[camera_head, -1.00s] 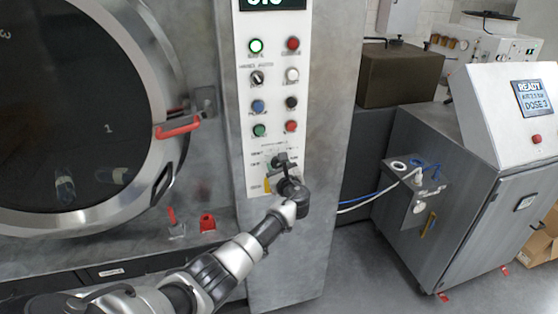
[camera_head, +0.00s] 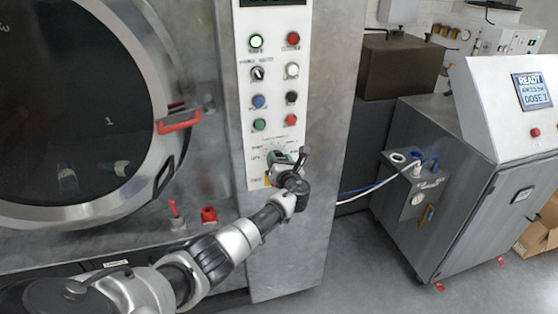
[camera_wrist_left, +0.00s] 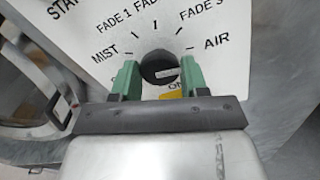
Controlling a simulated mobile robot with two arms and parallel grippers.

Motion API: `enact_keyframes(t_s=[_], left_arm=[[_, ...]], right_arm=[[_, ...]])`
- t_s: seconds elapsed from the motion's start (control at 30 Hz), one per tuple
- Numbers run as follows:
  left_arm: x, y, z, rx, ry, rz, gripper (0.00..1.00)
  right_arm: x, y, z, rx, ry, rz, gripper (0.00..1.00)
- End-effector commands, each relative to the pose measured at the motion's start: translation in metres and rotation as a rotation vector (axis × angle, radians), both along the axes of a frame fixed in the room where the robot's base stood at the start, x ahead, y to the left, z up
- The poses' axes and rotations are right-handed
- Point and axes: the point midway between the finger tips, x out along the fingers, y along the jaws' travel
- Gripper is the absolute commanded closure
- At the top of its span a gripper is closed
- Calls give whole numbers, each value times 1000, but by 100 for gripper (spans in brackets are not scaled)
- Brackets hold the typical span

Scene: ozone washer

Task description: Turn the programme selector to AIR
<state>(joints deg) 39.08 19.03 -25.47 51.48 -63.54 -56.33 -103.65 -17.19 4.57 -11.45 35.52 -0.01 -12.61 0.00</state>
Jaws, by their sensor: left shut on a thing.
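The programme selector (camera_wrist_left: 158,68) is a round black knob on a white panel, between the green fingers of my left gripper (camera_wrist_left: 160,74) in the left wrist view. The fingers are shut on its two sides. Around it are printed MIST at left, several FADE labels above, and the AIR label (camera_wrist_left: 216,42) at right. Which label the knob points to cannot be told. In the head view my left gripper (camera_head: 281,158) is at the lower part of the panel and mostly hides the knob. My right gripper is not in view.
Above the knob the white control panel (camera_head: 275,100) carries several buttons and a small switch. The round washer door (camera_head: 85,100) with a red handle (camera_head: 180,121) is at left. A grey cabinet (camera_head: 440,180) with a READY screen stands at right, beyond a gap with hoses.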

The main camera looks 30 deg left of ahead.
Motion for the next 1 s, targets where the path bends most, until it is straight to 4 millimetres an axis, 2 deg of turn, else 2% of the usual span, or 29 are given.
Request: enact_keyframes(t_s=[0.43, 0.47, 0.6, 1.0], left_arm=[[1, 1, 3, 10, 5, 0, 79], [1, 1, 2, 10, 5, 0, 53], [0, 1, 2, 9, 5, 1, 32], [-3, -5, -1, 7, 6, -2, 32]], right_arm=[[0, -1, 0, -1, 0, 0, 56], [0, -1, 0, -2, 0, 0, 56], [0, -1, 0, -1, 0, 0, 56], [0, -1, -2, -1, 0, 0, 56]])
